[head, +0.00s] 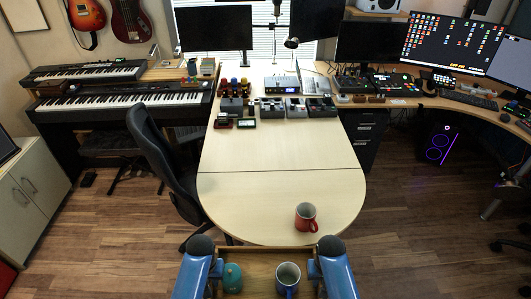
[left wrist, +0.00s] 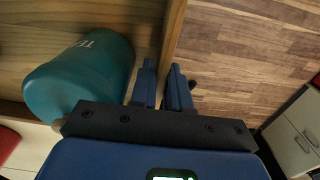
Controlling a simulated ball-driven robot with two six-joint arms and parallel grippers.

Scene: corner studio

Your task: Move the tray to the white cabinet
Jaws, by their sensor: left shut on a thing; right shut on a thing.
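The wooden tray (head: 257,268) is at the bottom of the head view, just off the table's near end. It carries a teal canister (head: 232,277) and a blue mug (head: 288,277). My left gripper (head: 203,247) and right gripper (head: 329,247) are at its left and right sides. In the left wrist view, the left fingers (left wrist: 166,90) straddle the tray wall, with the teal canister (left wrist: 85,75) lying near them in that view. The right fingertips are hidden. The white cabinet (head: 28,190) stands at the far left and also shows in the left wrist view (left wrist: 297,135).
A pale round-ended table (head: 280,190) is straight ahead, with a red mug (head: 306,217) near its edge. A black office chair (head: 168,165) stands left of it. Wooden floor (head: 110,235) is open between chair and cabinet. A keyboard stand (head: 120,100) is beyond.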

